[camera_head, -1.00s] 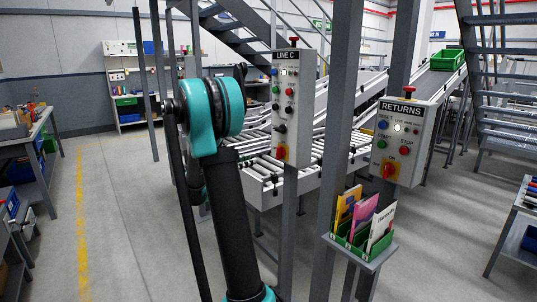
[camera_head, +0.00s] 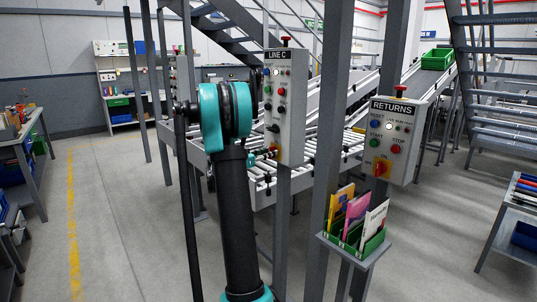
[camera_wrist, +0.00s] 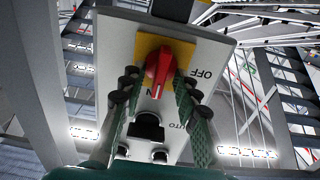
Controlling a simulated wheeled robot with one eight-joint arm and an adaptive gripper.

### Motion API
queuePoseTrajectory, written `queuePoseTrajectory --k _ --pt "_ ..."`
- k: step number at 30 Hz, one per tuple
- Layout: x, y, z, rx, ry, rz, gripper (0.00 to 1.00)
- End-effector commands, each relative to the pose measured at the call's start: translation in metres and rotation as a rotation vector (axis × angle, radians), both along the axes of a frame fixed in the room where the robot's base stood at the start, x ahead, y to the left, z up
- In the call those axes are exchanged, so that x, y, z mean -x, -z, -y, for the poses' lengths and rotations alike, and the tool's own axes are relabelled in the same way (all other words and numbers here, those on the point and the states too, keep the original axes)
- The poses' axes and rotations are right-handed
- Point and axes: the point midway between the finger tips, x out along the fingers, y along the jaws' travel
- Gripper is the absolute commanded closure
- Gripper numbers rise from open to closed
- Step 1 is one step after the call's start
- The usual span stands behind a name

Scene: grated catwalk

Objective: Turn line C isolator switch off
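The LINE C box (camera_head: 287,95) stands on a grey post in the head view. Its red isolator switch (camera_wrist: 158,68) sits on a yellow plate in the wrist view, where the box appears upside down. The OFF mark is to the right of the switch; the switch's lower end points towards a partly covered mark ending in N. My gripper (camera_wrist: 160,82) is open, with one finger on each side of the switch. I cannot tell whether the fingers touch it. In the head view my gripper shows small beside the lower left of the box, partly hidden by my arm.
The RETURNS box (camera_head: 398,138), with its own red switch on yellow, hangs to the right. A shelf with booklets in a green holder (camera_head: 366,238) is below it. Grey posts (camera_head: 327,150) and a roller conveyor (camera_head: 262,185) crowd the box.

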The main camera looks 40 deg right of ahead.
Motion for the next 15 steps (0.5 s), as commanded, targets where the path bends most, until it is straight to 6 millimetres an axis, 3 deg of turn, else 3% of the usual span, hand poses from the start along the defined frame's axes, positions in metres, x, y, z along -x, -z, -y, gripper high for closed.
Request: queuePoseTrajectory --k 6,13,15 --pt "0.0001 0.0 0.0001 0.0 0.0 0.0 0.7" --pt "0.0001 0.0001 0.0 0.0 0.0 0.0 0.99" --pt "0.0002 0.0001 -0.0001 0.0 0.0 0.0 1.0"
